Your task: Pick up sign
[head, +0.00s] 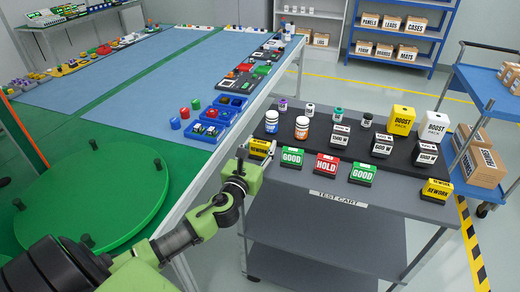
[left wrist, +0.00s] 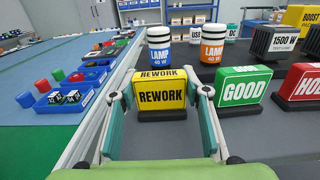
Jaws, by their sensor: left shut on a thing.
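A yellow REWORK sign (head: 260,147) with a black base stands at the front left corner of the test cart (head: 395,212). It also shows in the left wrist view (left wrist: 161,96), upright between the fingers. My left gripper (head: 246,158) is shut on this sign, with one finger at each side; in the left wrist view the gripper (left wrist: 160,95) shows from behind. A second yellow REWORK sign (head: 437,190) stands at the cart's right front corner. A green GOOD sign (head: 292,157), a red HOLD sign (head: 327,165) and another green GOOD sign (head: 363,173) stand between them. My right gripper is not in view.
Lamp jars (head: 302,127), several 1500 W and 500 W blocks (head: 340,137) and yellow and white BOOST packs (head: 401,119) stand behind the signs. The conveyor table (head: 150,105) with blue trays (head: 203,130) lies left of the cart, across a narrow gap.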

